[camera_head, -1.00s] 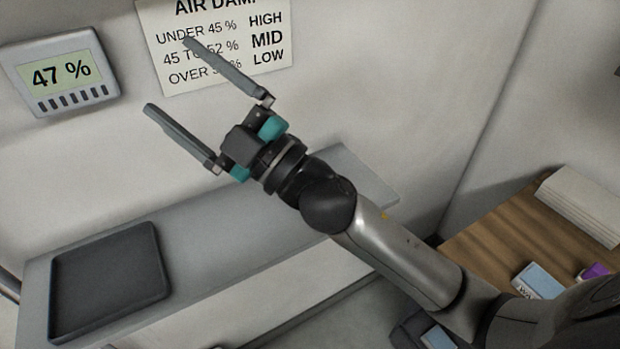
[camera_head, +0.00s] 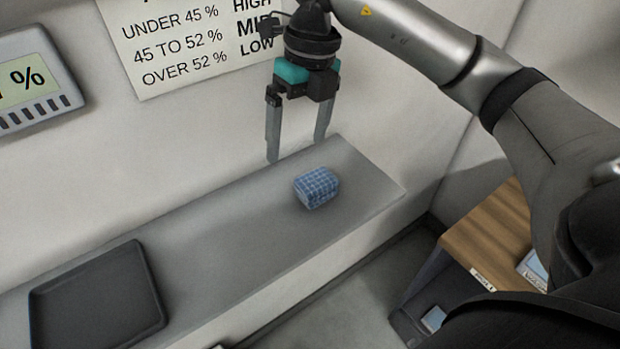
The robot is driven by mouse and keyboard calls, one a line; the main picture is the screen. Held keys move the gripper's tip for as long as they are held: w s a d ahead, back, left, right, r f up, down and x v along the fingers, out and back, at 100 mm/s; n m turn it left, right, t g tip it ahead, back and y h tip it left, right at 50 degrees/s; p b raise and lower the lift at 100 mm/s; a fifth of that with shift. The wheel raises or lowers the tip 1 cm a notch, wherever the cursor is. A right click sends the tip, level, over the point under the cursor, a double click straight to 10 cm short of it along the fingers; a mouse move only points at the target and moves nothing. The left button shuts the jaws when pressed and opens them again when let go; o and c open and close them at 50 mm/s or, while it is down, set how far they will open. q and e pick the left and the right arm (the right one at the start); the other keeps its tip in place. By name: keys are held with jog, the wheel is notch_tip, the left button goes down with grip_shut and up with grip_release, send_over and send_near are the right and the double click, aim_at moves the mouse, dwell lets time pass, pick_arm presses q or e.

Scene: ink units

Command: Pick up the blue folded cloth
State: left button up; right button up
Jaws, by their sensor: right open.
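The blue folded cloth (camera_head: 318,188) has a checked pattern and lies on the grey shelf (camera_head: 225,235), toward its right end. My right gripper (camera_head: 296,150) points down above the shelf, slightly up and left of the cloth in the picture. Its two fingers are spread apart with nothing between them, and they appear clear of the cloth. My left gripper is not in view.
A dark tray (camera_head: 142,262) sits on the left part of the shelf. A wall sign (camera_head: 190,45) and a humidity display (camera_head: 35,85) are behind. A wooden surface (camera_head: 490,235) is at lower right. The shelf between tray and cloth is clear.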

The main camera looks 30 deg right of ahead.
jog(key=d+h, duration=0.2)
jog(key=d, duration=0.2)
jog(key=m, duration=0.1)
send_near(316, 179)
jog(key=f, duration=0.5)
jog(key=shift+s+d, duration=0.25)
jog(key=shift+s, duration=0.05)
jog(key=shift+w+a+f+p, duration=0.1)
jog(key=shift+w+f+p, duration=0.05)
jog(key=shift+f, duration=1.4)
jog(key=shift+w+a+f+p, duration=0.1)
jog(key=shift+w+f+p, duration=0.05)
jog(key=shift+f, duration=1.45)
jog(key=c, duration=1.1)
jog(key=shift+r, duration=0.2)
